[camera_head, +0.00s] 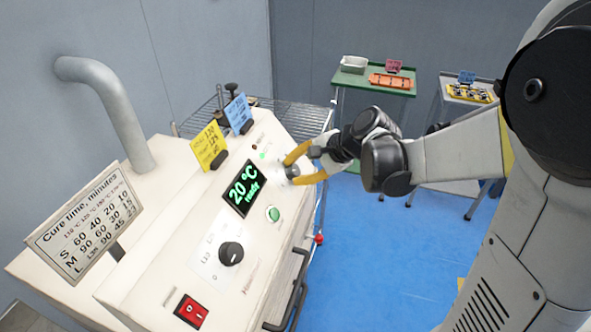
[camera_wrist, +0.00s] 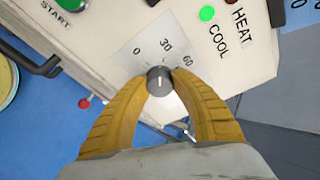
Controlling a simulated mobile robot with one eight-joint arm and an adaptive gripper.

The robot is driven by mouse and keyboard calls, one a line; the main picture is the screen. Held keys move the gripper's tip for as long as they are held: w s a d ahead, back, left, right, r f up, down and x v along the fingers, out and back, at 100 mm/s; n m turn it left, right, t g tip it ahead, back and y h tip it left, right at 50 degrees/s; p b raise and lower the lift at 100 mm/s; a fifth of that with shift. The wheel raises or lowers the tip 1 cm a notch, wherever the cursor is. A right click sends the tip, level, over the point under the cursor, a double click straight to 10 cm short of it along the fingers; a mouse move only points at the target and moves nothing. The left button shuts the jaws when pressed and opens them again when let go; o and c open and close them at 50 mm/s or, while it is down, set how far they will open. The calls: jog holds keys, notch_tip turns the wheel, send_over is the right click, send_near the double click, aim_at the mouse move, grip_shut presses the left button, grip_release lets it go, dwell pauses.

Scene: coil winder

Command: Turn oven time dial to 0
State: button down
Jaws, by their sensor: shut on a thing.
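The time dial (camera_wrist: 159,84) is a small dark grey knob on a pale scale plate (camera_wrist: 150,57) marked 0, 30, 60 and more that is partly hidden. A short light mark on the knob points up in the wrist view, roughly toward 30; its exact setting is hard to tell. The two yellow fingers of my gripper (camera_wrist: 159,78) are shut on the dial from both sides. In the head view my gripper (camera_head: 290,168) is at the far right part of the oven's sloped panel, and the time dial (camera_head: 292,170) shows between its fingers.
Yellow (camera_head: 209,146) and blue (camera_head: 238,113) cards stand behind. A dark handle (camera_head: 297,290) juts from the front.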

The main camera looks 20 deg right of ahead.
jog(key=n, duration=0.3)
jog(key=shift+n+t, duration=0.4)
jog(key=shift+n+y+b, duration=0.3)
jog(key=shift+n+b, duration=0.1)
jog(key=shift+n, duration=1.2)
jog(key=c, duration=1)
grip_release()
jog(key=shift+d, duration=0.1)
jog(key=v, duration=1.2)
jog(key=shift+s+f, duration=0.2)
